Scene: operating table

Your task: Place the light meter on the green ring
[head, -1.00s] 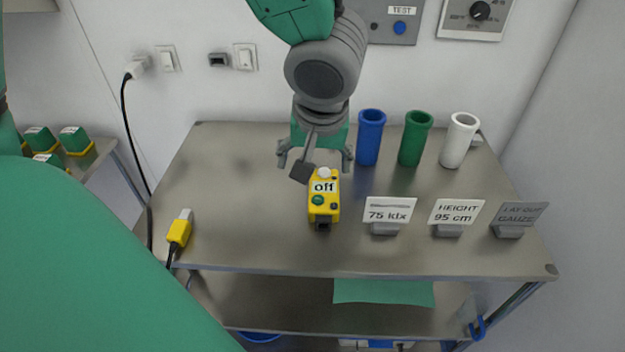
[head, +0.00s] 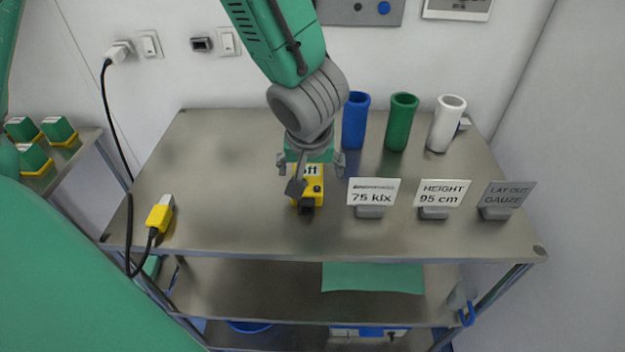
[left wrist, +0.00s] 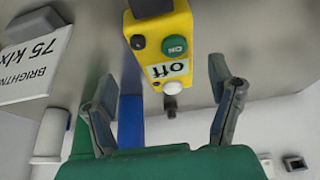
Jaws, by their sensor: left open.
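The light meter (head: 313,189) is a yellow box with an "off" label, a green ON button and a white knob. It lies on the steel table and also shows in the left wrist view (left wrist: 181,22). My left gripper (head: 311,166) is open above the meter's knob end and partly covers it in the head view. In the left wrist view the meter lies between and beyond the spread fingers (left wrist: 162,95), with a gap on both sides. I see no green ring. My right gripper is not in view.
Blue (head: 355,122), green (head: 400,124) and white (head: 444,126) tubes stand at the back right of the table (head: 225,225). Sign cards, including 75 klx (head: 373,193), stand right of the meter. A yellow cable plug (head: 159,214) lies front left. The table's left middle is clear.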

